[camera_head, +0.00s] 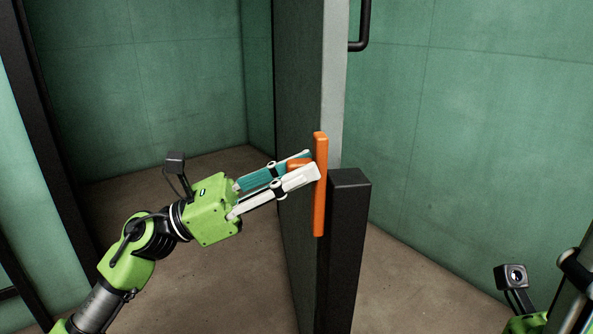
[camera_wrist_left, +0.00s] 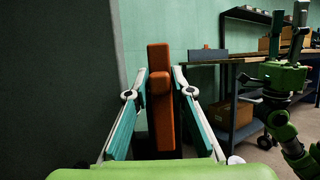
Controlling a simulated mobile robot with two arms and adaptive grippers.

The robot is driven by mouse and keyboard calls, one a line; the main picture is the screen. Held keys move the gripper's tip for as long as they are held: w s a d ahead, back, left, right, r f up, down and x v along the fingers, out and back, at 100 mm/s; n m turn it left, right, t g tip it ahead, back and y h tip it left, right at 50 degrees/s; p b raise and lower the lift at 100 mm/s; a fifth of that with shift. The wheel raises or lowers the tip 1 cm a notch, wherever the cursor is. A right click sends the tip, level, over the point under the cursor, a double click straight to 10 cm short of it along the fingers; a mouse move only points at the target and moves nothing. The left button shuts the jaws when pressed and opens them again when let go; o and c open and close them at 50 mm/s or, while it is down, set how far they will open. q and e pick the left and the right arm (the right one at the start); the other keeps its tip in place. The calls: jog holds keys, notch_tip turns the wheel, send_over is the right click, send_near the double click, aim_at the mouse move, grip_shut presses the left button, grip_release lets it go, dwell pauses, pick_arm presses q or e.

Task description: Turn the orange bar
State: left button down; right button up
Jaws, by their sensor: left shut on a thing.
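The orange bar (camera_head: 320,210) stands upright at the edge of a dark panel (camera_head: 300,90), with a short orange stem on its left side. My left gripper (camera_head: 313,164) reaches it from the left, and its fingers are shut on the bar near the stem. My right gripper (camera_wrist_left: 287,32) shows in the left wrist view at the right, fingers up, apart and empty. It is far from the bar.
A dark post (camera_head: 348,250) stands close to the right of the bar. A black handle (camera_head: 364,25) is at the top. Green walls (camera_head: 480,130) stand behind. A workbench (camera_wrist_left: 238,100) with boxes shows in the wrist view. The floor at the left (camera_head: 215,280) is clear.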

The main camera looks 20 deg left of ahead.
pick_arm(q)
jog(key=c, duration=1.9)
grip_release()
jog(key=shift+s, duration=0.1)
jog(key=v, duration=1.2)
